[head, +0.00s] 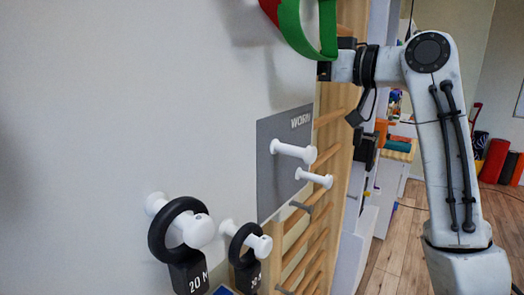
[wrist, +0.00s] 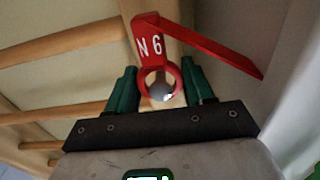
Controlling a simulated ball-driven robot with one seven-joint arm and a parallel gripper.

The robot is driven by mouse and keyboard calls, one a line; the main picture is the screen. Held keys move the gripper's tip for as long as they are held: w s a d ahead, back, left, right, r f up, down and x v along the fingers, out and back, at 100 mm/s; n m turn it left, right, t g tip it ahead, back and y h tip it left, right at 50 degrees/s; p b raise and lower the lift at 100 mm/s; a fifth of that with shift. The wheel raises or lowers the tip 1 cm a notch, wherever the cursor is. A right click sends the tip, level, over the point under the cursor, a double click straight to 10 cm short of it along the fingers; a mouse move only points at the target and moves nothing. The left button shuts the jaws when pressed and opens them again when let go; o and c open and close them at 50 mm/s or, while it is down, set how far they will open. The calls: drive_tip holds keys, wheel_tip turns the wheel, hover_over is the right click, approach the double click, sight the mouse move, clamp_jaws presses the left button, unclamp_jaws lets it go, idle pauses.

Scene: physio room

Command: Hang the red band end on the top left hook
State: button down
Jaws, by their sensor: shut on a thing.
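My gripper (wrist: 161,88) has dark green fingers on either side of a red ring at the band's end, shut on it. The red band end (wrist: 149,44) has white marks reading "N 6", and a red strip runs off to the right. A grey round knob shows through the ring; whether the ring is around it I cannot tell. In the head view my wrist is at the top, the fingertips not clearly visible. A red piece (head: 269,8) shows at the top edge beside a green loop (head: 308,42). I cannot tell which hook is the top left one.
A grey panel marked "WORN" (head: 267,190) carries two bare white pegs (head: 292,152) (head: 314,178). Lower left, dark weights hang on white pegs, one (head: 187,275) marked "20 N". Wooden wall bars (head: 335,125) stand behind the panel.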

drive_tip(key=shift+w+a, duration=0.1)
drive_tip(key=shift+f, duration=0.4)
idle(0.3)
drive_tip(key=shift+c, duration=0.9)
unclamp_jaws()
drive_tip(key=b+v, duration=0.1)
drive_tip(key=v, duration=0.7)
idle(0.4)
